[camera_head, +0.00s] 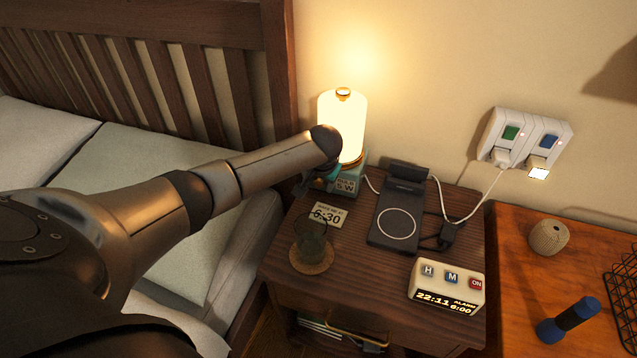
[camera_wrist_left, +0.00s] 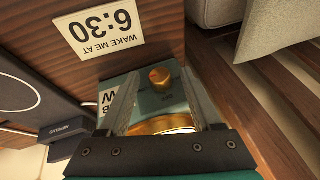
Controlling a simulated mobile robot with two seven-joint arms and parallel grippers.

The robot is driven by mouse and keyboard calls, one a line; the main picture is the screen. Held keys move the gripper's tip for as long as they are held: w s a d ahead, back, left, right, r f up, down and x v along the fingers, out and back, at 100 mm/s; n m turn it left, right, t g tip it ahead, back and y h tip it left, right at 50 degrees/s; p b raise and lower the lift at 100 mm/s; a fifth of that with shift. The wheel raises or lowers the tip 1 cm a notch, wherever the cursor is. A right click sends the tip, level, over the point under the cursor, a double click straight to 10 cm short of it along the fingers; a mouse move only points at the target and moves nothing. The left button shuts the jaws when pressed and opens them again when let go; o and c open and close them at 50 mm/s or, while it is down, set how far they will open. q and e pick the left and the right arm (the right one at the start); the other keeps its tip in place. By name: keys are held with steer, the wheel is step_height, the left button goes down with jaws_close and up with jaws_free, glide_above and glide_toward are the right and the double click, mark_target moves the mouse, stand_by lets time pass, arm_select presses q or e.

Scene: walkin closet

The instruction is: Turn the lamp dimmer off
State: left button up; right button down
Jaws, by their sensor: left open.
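The lit lamp (camera_head: 343,122) stands on the nightstand against the wall, with a glowing white shade and a teal base (camera_head: 352,184). In the left wrist view its teal base (camera_wrist_left: 153,103) carries a small brass dimmer knob (camera_wrist_left: 160,77) and a brass ring (camera_wrist_left: 163,124) nearer the camera. My left gripper (camera_wrist_left: 160,73) is open, with one finger on each side of the knob; I cannot tell if either touches it. In the head view my left arm hides most of that gripper and the knob. My right gripper is in neither view.
The nightstand (camera_head: 288,262) also holds a "6:30" note (camera_head: 327,215), a glass (camera_head: 311,240) on a coaster, a black charger (camera_head: 397,215) and an alarm clock (camera_head: 446,288). The bed (camera_head: 150,160) is at left.

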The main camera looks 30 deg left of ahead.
arm_select(q)
steer(key=shift+f, duration=0.1)
steer(key=shift+c, duration=0.3)
jaws_close()
stand_by(0.4)
